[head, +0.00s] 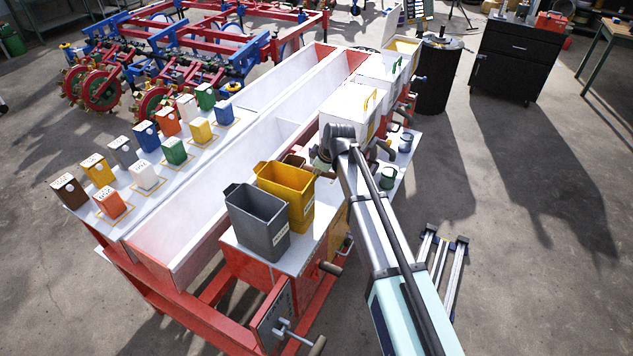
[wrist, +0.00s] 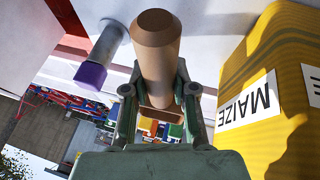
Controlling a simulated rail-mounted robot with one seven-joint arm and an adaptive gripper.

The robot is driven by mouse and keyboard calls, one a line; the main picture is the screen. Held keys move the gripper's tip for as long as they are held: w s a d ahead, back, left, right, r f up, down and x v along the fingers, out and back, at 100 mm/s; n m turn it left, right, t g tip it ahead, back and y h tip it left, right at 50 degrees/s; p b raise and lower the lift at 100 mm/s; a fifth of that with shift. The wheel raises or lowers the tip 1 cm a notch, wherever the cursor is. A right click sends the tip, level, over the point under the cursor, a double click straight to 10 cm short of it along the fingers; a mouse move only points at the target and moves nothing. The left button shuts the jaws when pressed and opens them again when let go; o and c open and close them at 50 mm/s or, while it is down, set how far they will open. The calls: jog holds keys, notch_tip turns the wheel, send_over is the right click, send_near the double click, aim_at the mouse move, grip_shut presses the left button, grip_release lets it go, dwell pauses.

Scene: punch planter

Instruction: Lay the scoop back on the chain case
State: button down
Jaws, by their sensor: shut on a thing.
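In the wrist view my gripper (wrist: 160,105) is shut on the scoop's (wrist: 155,45) wooden handle, whose round end faces the camera. Most of the scoop beyond the fingers is hidden. In the head view my gripper (head: 319,164) is just behind the yellow bin, above the planter, and partly covered by my arm. A small brown shape (head: 295,160) shows left of it, probably part of the scoop. A red case with a pale top (head: 295,258) stands at the planter's near end; I cannot tell whether this is the chain case.
The yellow bin (head: 288,183), labelled MAIZE in the wrist view (wrist: 285,80), is close beside my gripper. A grey bin (head: 257,222) stands in front of it. A grey cylinder with a purple end (wrist: 98,62) is also near the gripper. Long white troughs (head: 205,195) lie left.

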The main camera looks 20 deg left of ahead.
jog(key=shift+f+p, duration=0.65)
jog(key=shift+f, duration=2.45)
jog(key=shift+f, duration=0.25)
jog(key=c, duration=0.9)
grip_release()
jog(key=shift+c, duration=0.2)
jog(key=shift+r, duration=0.2)
